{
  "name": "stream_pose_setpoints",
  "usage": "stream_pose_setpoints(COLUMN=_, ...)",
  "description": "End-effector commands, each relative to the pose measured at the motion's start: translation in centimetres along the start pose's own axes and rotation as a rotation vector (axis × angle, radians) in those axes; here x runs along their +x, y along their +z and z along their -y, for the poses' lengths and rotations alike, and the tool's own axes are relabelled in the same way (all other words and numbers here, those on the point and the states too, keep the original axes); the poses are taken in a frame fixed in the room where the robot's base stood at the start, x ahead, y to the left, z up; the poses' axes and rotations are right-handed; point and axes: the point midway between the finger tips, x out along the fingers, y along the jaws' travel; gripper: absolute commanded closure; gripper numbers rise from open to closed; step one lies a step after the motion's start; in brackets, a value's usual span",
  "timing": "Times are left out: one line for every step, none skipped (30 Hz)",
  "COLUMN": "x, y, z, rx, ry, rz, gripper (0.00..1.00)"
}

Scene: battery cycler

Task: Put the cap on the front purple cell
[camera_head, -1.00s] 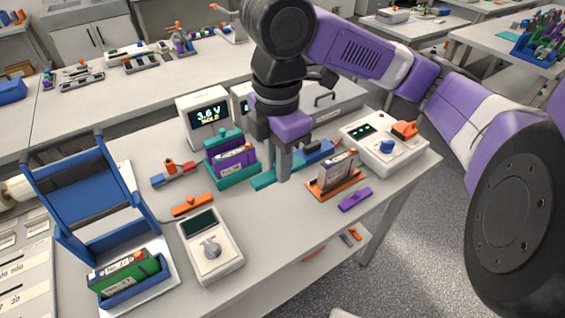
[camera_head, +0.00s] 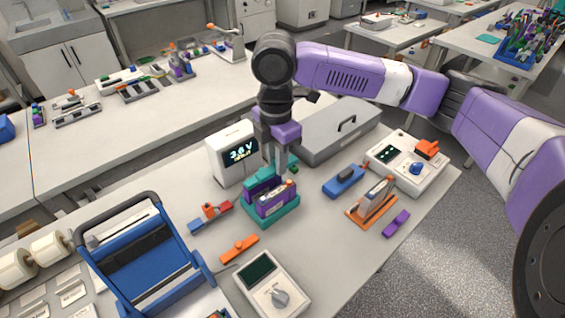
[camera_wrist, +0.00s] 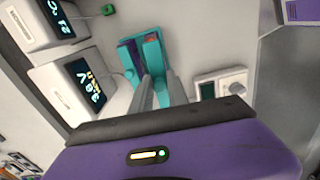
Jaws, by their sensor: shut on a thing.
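My gripper (camera_head: 277,168) is shut on a teal cap (camera_head: 287,160) above the teal holder (camera_head: 278,219). The front purple cell (camera_head: 276,201) stands upright in the holder, its label facing the head camera. Another purple cell (camera_head: 254,186) stands behind it with a teal piece (camera_head: 257,173) on top. In the wrist view the held cap (camera_wrist: 153,54) lies at my gripper's fingers (camera_wrist: 153,88), close over the holder. My fingers and the cap hide part of the cells, and I cannot tell whether the cap touches the front cell.
A white display unit (camera_head: 232,157) stands close behind the holder. A grey case (camera_head: 335,134) lies behind right. A blue block (camera_head: 343,180), an orange stand (camera_head: 371,211) and a purple bar (camera_head: 396,223) are to the right. An orange bar (camera_head: 239,249) lies in front left.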

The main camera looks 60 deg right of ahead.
Motion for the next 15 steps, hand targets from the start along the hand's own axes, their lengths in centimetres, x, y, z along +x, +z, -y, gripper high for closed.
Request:
stream_pose_setpoints(x=0.1, y=0.0, z=-0.3, rx=-0.014, ry=0.000, rz=0.000, gripper=1.00)
stream_pose_setpoints(x=0.1, y=0.0, z=-0.4, rx=-0.023, ry=0.000, rz=0.000, gripper=1.00)
stream_pose_setpoints(x=0.1, y=0.0, z=-0.5, rx=-0.033, ry=0.000, rz=0.000, gripper=1.00)
stream_pose_setpoints(x=0.1, y=0.0, z=-0.5, rx=-0.042, ry=0.000, rz=0.000, gripper=1.00)
stream_pose_setpoints(x=0.1, y=-0.1, z=-0.5, rx=-0.048, ry=0.001, rz=0.000, gripper=1.00)
stream_pose_setpoints(x=0.1, y=-0.1, z=-0.5, rx=-0.054, ry=0.001, rz=0.000, gripper=1.00)
stream_pose_setpoints(x=0.2, y=-0.1, z=-0.5, rx=-0.058, ry=0.001, rz=-0.001, gripper=1.00)
stream_pose_setpoints(x=0.3, y=-0.1, z=-0.5, rx=-0.059, ry=0.001, rz=-0.001, gripper=1.00)
stream_pose_setpoints(x=0.4, y=-0.1, z=-0.5, rx=-0.060, ry=0.001, rz=-0.001, gripper=1.00)
stream_pose_setpoints(x=0.5, y=-0.1, z=-0.5, rx=-0.060, ry=0.000, rz=-0.001, gripper=1.00)
stream_pose_setpoints(x=0.7, y=-0.1, z=-0.5, rx=-0.060, ry=0.001, rz=-0.001, gripper=1.00)
stream_pose_setpoints(x=0.9, y=-0.1, z=-0.5, rx=-0.059, ry=0.000, rz=-0.001, gripper=1.00)
stream_pose_setpoints(x=1.0, y=-0.1, z=-0.5, rx=-0.059, ry=0.001, rz=-0.001, gripper=1.00)
stream_pose_setpoints(x=1.2, y=-0.1, z=-0.5, rx=-0.059, ry=0.001, rz=-0.001, gripper=1.00)
stream_pose_setpoints(x=1.5, y=-0.1, z=-0.5, rx=-0.059, ry=0.001, rz=0.000, gripper=1.00)
